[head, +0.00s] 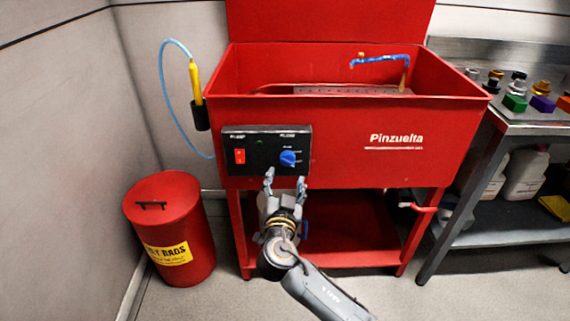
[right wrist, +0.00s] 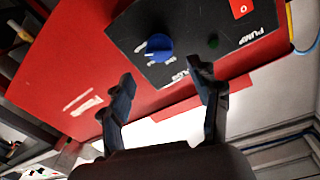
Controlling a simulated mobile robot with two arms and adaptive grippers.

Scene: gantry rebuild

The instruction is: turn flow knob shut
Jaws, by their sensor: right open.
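The blue flow knob (head: 287,158) sits on the right half of a black control panel (head: 262,142) on the front of a red parts washer. In the right wrist view the knob (right wrist: 158,47) shows ahead of the fingers, with a pale pointer mark on it. My right gripper (head: 285,180) is open and empty just below the panel; in the right wrist view its fingertips (right wrist: 160,75) stand apart, short of the knob and not touching it. My left gripper is not in view.
A red pump switch (head: 239,156) is left of the knob. The red washer basin (head: 455,125) stands on legs. A red rag bin (head: 172,225) stands at left, a steel bench (head: 470,238) at right. A yellow brush (head: 195,82) hangs on the basin's left side.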

